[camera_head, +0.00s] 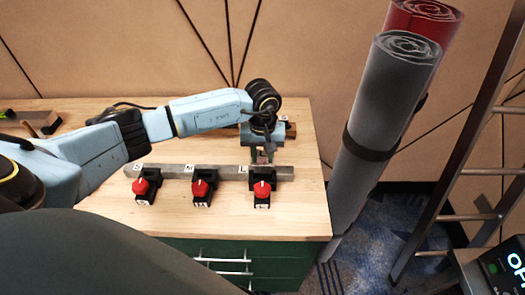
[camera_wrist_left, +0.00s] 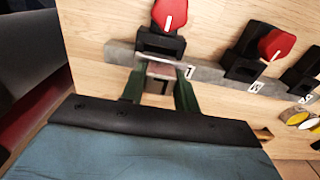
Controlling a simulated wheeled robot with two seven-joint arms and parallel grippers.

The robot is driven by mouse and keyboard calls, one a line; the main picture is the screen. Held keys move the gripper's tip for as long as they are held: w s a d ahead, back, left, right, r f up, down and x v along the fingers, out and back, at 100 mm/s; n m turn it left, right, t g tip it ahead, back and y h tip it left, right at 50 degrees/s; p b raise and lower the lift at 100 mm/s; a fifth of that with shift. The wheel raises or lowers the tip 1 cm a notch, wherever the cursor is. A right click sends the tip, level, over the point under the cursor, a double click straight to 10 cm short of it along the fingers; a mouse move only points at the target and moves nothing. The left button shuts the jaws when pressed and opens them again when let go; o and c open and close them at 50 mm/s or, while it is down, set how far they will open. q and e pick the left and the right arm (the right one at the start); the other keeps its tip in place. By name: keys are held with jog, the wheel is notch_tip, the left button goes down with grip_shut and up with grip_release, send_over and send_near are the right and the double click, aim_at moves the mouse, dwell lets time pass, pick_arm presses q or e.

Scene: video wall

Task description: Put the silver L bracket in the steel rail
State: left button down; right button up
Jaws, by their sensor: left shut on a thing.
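The steel rail (camera_head: 218,173) lies along the wooden tabletop, with black clamps and red knobs on its near side and small letter labels on top. My left gripper (camera_head: 262,152) points down at the rail's right end, by the clamp labelled L (camera_head: 262,194). In the left wrist view, the green fingers of my left gripper (camera_wrist_left: 160,90) are shut on the silver L bracket (camera_wrist_left: 160,71). The bracket is right at the rail (camera_wrist_left: 208,72), below a red knob (camera_wrist_left: 169,14). I cannot tell whether it is seated in the rail or just above. My right gripper is not in view.
Other clamps (camera_head: 200,191) (camera_head: 143,190) sit further left along the rail. Small items (camera_head: 35,123) lie at the tabletop's left end. Rolled grey mat (camera_head: 385,100) and red mat (camera_head: 425,18) stand right of the table, beside a ladder (camera_head: 470,130). The table's front strip is clear.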

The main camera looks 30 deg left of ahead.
aim_at(263, 165)
pick_arm(q)
jog(key=shift+f, duration=0.2)
dwell(0.6)
jog(key=shift+f+b, duration=0.1)
jog(key=shift+b, duration=0.3)
jog(key=shift+f+b, duration=0.2)
jog(key=shift+b, duration=0.1)
dwell(0.4)
jog(key=shift+f, duration=0.15)
jog(key=shift+f+b, duration=0.65)
jog(key=shift+b, duration=0.2)
jog(key=shift+f, duration=0.1)
jog(key=shift+f+b, duration=0.6)
jog(key=shift+b, duration=0.15)
jog(key=shift+f, duration=0.2)
dwell(0.4)
